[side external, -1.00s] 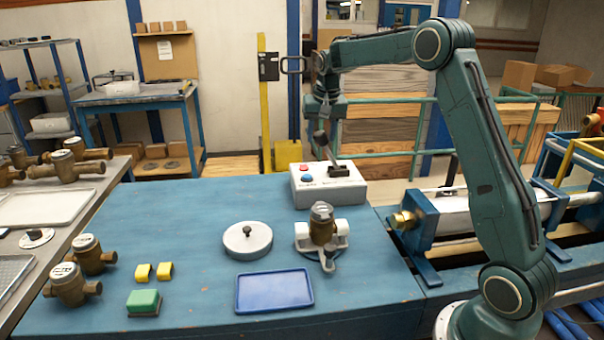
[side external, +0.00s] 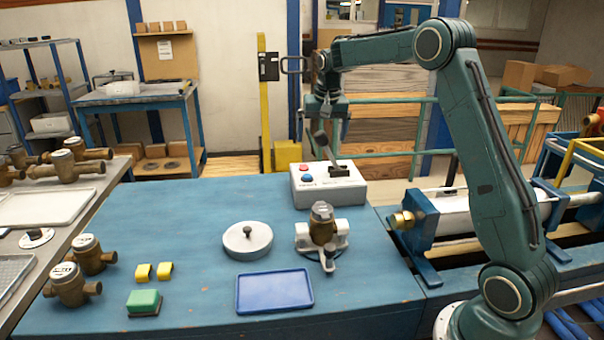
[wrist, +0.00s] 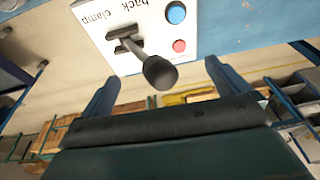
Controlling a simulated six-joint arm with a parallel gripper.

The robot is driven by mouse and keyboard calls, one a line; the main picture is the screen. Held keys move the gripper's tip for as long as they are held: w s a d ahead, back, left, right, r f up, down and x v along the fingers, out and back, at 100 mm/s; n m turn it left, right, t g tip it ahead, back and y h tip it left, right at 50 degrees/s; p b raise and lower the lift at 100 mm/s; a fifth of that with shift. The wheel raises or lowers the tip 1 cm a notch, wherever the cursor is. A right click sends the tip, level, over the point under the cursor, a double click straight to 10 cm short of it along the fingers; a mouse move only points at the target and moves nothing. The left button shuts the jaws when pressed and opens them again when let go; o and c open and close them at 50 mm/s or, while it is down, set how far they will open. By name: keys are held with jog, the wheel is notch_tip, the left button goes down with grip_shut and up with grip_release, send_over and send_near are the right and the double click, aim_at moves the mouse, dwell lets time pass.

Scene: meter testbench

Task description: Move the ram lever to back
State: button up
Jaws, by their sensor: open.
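The ram lever is a grey stick with a dark round knob (side external: 321,138), standing on a white control box (side external: 313,190). In the side view it leans up and to the left from its slot. In the wrist view the knob (wrist: 160,73) points toward me, with the slot (wrist: 124,45) behind it and the words "back" and "clamp" printed beside it. In the wrist view my gripper (wrist: 163,68) is open, with one finger on each side of the knob and nothing held.
The box carries a blue button (side external: 308,180) and a red button (side external: 304,168) near the lever. A silver ram cylinder (side external: 460,213) lies to the right.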

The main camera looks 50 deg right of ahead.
jog(key=shift+r, duration=0.1)
jog(key=shift+v, duration=1.4)
jog(key=shift+v, duration=1.25)
jog(key=shift+a, duration=0.1)
jog(key=shift+s, duration=0.1)
